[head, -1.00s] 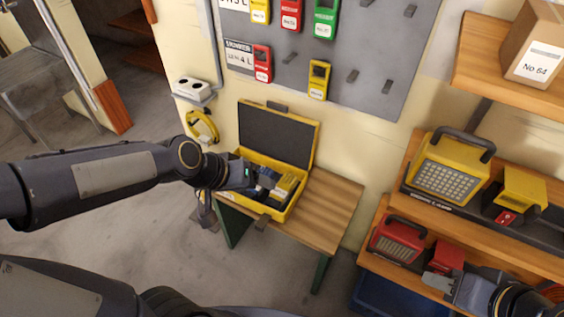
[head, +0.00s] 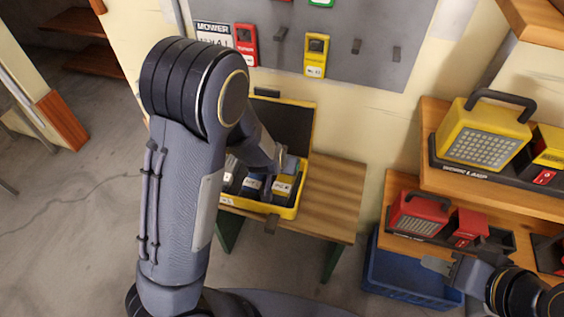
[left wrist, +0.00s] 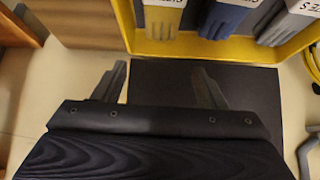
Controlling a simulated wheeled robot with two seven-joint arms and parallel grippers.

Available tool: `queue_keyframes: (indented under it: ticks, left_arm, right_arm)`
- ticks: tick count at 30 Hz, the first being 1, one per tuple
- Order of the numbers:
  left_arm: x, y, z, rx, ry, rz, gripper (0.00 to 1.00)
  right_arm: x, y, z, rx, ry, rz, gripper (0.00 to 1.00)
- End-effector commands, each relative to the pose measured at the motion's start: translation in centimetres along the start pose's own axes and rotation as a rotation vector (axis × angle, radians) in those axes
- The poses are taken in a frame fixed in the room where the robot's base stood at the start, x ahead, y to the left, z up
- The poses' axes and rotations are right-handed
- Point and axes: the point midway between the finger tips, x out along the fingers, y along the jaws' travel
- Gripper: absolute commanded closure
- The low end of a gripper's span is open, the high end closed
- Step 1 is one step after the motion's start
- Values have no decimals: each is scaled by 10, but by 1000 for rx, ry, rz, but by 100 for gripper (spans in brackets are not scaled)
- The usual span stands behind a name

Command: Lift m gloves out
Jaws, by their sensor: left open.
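A yellow case (head: 262,208) with a dark-lined lid (head: 283,123) stands open on a small wooden bench. In it lie grey, blue (head: 252,186) and yellow (head: 284,187) gloves. The left wrist view shows the yellow gloves (left wrist: 163,22), blue gloves (left wrist: 229,18) and grey gloves (left wrist: 290,27) side by side. The grey label ends in "S"; I cannot read the other sizes. My left gripper (left wrist: 160,84) is open and empty, apart from the gloves, with the dark lid lining behind it. My left arm partly hides the case in the head view. My right gripper (head: 436,266) is by the right shelves, its jaw gap unclear.
The bench top (head: 335,195) is bare right of the case. A grey wall panel (head: 375,75) with hanging tags is behind. Shelves at right hold a yellow lamp (head: 482,135) and a red lamp (head: 418,214). A blue crate (head: 400,275) sits below, beside my right gripper.

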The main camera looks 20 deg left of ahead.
Motion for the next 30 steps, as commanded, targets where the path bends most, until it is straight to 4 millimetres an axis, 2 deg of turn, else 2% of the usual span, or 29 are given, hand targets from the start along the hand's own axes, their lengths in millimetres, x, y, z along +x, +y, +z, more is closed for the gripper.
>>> queue_keyframes:
  ticks: [1,15,24,30]
  left_arm:
    - [9,0,7,0,-1,0,35]
    - [55,1,40,-1,-2,2,35]
    - [83,0,60,0,-2,1,35]
    - [92,0,67,0,-2,0,35]
  right_arm:
    - [9,4,4,0,0,0,64]
    - [53,24,27,0,0,0,64]
    - [77,35,39,0,0,0,64]
    - [85,39,43,0,0,0,64]
